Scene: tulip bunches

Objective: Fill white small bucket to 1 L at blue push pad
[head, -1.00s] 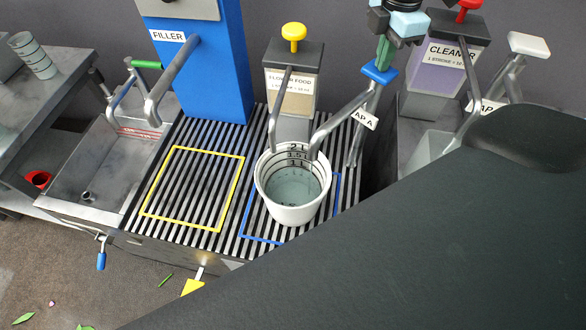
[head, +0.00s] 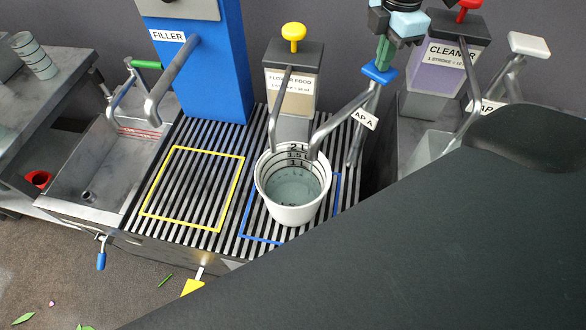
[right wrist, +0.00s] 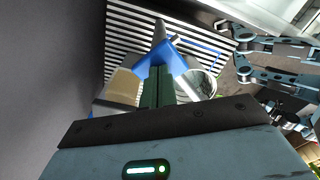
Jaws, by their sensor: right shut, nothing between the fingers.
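The white small bucket (head: 292,213) stands upright under the spout of tap A (head: 340,118), over the blue-outlined square (head: 337,190). It has black level marks inside and holds clear water; the surface looks close to the 1 L mark, but I cannot tell exactly. The blue push pad (head: 379,73) tops the tap's post. My right gripper (head: 384,60) is shut and empty, its fingertips at the pad's top; I cannot tell whether they touch. The right wrist view shows its dark green fingers (right wrist: 158,85) over the blue pad. My left gripper is not in the head view; dark linkages at right in the right wrist view may belong to it.
A blue filler (head: 205,70) and a flower food dispenser (head: 292,85) stand behind the slatted rack. A yellow-outlined square (head: 180,222) on the rack is empty. A metal sink (head: 95,165) is at left, a cleaner dispenser (head: 440,80) at right. My dark arm covers the lower right.

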